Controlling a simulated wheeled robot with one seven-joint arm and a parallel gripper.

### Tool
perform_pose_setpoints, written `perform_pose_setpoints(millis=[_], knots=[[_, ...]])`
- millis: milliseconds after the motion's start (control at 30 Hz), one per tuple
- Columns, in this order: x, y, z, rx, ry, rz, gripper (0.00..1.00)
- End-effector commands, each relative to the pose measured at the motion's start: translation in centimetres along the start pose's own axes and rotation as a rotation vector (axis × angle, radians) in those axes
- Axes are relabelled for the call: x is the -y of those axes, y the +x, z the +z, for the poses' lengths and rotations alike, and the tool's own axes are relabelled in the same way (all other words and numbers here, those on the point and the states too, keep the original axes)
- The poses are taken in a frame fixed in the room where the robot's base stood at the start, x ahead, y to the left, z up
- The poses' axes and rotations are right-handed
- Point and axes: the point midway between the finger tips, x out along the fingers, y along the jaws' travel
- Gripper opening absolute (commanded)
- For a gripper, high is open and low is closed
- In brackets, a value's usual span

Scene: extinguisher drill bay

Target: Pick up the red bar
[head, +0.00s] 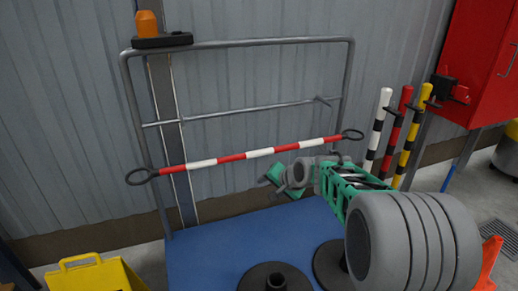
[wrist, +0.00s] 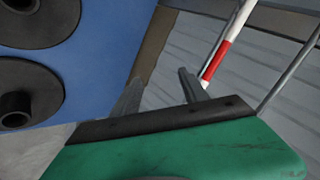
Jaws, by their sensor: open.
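A red-and-white striped bar (head: 260,152) runs across the grey tube frame, with a dark ring at each end. Part of it shows in the wrist view (wrist: 226,45), beyond the right fingertip. A separate red post with black bands (head: 396,130) stands upright at the right, between a white-and-black post (head: 378,130) and a yellow-and-black post (head: 413,135). My gripper (head: 272,186) is open and empty, just below the striped bar in the head view. In the wrist view its two fingers (wrist: 160,84) are apart with nothing between them.
A blue platform (head: 205,250) lies below the frame and carries two black discs (head: 275,277) with raised centres. An orange beacon (head: 147,24) sits at the frame's top left. A red cabinet (head: 485,65) is at right, a yellow sign (head: 95,275) at lower left.

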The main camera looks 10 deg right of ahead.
Motion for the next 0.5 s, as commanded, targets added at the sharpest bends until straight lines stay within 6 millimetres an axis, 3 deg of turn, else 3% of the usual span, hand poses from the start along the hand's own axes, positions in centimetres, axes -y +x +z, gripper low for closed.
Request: perform_pose_setpoints(millis=[33,100,200,333,500], knots=[[1.0,1.8,-3.0,-0.03,0.107,-0.072,0.52],[2.2,3.9,-6.5,-0.066,0.248,-0.185,0.52],[3.1,5.5,-9.9,-0.091,0.405,-0.316,0.52],[3.5,6.5,-12.0,-0.1,0.51,-0.407,0.52],[4.1,8.7,-12.5,-0.1,0.524,-0.422,0.52]])
